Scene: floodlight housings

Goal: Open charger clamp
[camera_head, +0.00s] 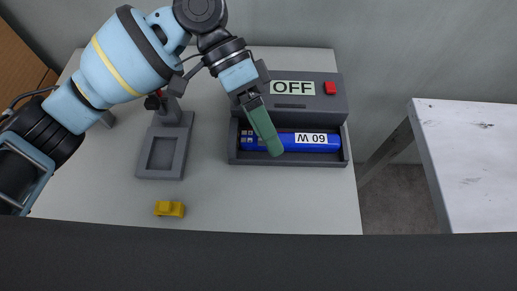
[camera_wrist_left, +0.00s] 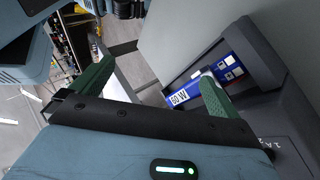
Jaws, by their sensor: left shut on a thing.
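The charger (camera_head: 322,99) is a dark grey box with an "OFF" display (camera_head: 292,88) and a red button (camera_head: 330,88). A blue battery (camera_head: 272,142) with a white "60 W" label lies in its front tray; it also shows in the left wrist view (camera_wrist_left: 207,87). My left gripper (camera_head: 268,140) reaches down over the battery's left part. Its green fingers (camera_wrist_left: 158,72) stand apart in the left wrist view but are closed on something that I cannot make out. I cannot pick out the clamp; the gripper covers part of the tray. My right gripper is not in view.
A grey stand with a square recess (camera_head: 162,152) is left of the charger. A small yellow block (camera_head: 169,209) lies near the front of the light table (camera_head: 270,205). A separate white table (camera_head: 470,160) stands to the right, beyond a gap.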

